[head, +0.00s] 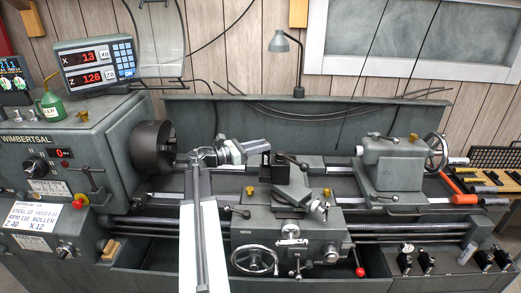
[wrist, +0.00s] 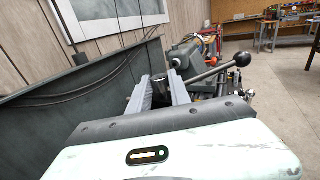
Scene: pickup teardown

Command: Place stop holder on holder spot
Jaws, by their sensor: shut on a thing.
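My gripper (head: 262,147) reaches over the lathe carriage from the left, beside the dark tool post (head: 280,172). In the wrist view its two grey fingers (wrist: 163,92) are close together on a small dark block (wrist: 160,82), probably the stop holder. The block is mostly hidden between the fingers, and I cannot tell whether it still touches the tool post. The tool post lever with a black ball (wrist: 241,60) rises just beyond the fingers. Dark holders stand in a row on the front right ledge, one of them the left holder (head: 405,259). I cannot identify the holder spot for certain.
The chuck (head: 152,147) is left of my gripper and the tailstock (head: 391,161) is to the right. The backsplash (head: 350,115) runs behind. A small cylinder (head: 467,252) lies among the holders at the front right, with bare ledge to its left.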

